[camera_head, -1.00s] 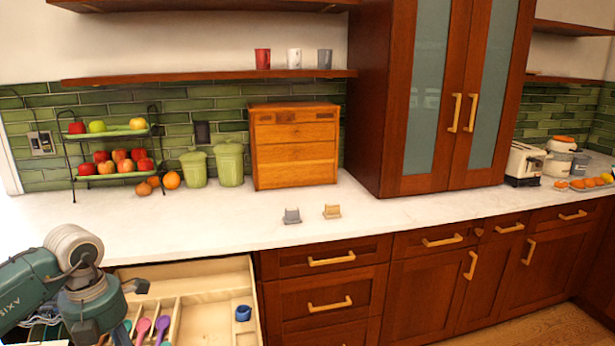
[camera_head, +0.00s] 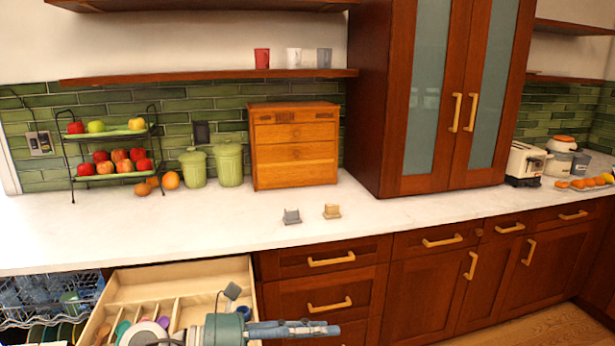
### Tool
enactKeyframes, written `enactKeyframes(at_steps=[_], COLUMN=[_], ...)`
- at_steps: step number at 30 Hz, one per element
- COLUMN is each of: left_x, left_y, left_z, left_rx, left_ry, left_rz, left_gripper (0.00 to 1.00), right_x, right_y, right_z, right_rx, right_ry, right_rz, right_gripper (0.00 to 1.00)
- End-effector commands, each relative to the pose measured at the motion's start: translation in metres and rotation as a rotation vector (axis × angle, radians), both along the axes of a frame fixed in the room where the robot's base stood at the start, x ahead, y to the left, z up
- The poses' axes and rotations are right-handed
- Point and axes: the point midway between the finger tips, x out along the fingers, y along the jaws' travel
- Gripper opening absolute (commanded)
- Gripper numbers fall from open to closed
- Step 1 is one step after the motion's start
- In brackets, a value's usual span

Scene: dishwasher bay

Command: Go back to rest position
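My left arm shows at the bottom edge, in front of and partly over the open wooden drawer (camera_head: 140,287). Its round grey joint, green housing and blue-grey bars lie low in the picture. A small dark part rises above the housing, perhaps a piece of my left gripper (camera_head: 232,291). I cannot make out both fingers or whether they hold anything. My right gripper is not in view. Colored utensils (camera_head: 122,328) lie in the drawer's compartments, partly hidden by my arm. A small blue cup (camera_head: 243,312) is in the drawer's right compartment, also partly covered.
An open dishwasher rack (camera_head: 45,315) with dishes is at the lower left. Two small holders (camera_head: 291,216) (camera_head: 332,211) stand on the white counter (camera_head: 400,212). A fruit stand (camera_head: 110,176), green canisters (camera_head: 229,164) and a wooden box (camera_head: 295,150) line the wall. The counter's front is mostly clear.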

Motion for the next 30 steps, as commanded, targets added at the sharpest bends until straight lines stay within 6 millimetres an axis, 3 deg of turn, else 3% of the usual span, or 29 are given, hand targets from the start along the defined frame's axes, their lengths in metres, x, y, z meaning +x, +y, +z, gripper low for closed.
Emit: enactKeyframes(at_steps=[2, 4, 6, 8, 10, 14, 17, 20, 24, 30], left_x=[0.004, 0.017, 0.033, 0.047, 0.062, 0.071, 0.056, 0.023, -0.043, -0.129], left_y=[-0.011, -0.004, 0.017, 0.042, 0.077, 0.145, 0.186, 0.213, 0.230, 0.231], left_z=[0.039, 0.068, 0.085, 0.088, 0.078, 0.019, -0.045, -0.109, -0.185, -0.244], left_rx=[-0.241, -0.433, -0.608, -0.741, -0.874, -1.053, -1.119, -1.131, -1.078, -0.952], left_ry=[0.058, 0.123, 0.206, 0.293, 0.407, 0.657, 0.862, 1.060, 1.323, 1.594], left_rz=[0.102, 0.217, 0.352, 0.480, 0.641, 0.972, 1.218, 1.440, 1.703, 1.938], left_gripper=[0.42, 0.42, 0.42, 0.42, 0.42, 0.42, 0.42, 0.42, 0.42, 0.42], right_x=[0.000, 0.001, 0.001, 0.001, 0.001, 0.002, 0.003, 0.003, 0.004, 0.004], right_y=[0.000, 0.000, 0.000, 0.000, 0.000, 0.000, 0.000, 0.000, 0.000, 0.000], right_z=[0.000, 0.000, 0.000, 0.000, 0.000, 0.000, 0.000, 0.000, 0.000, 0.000], right_rx=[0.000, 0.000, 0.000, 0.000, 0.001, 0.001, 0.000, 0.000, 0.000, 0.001], right_ry=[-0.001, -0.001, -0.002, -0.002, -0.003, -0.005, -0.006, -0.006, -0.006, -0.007], right_rz=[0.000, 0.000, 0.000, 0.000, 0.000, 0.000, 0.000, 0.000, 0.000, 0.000], right_gripper=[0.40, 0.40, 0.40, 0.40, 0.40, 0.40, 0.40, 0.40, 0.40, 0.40])
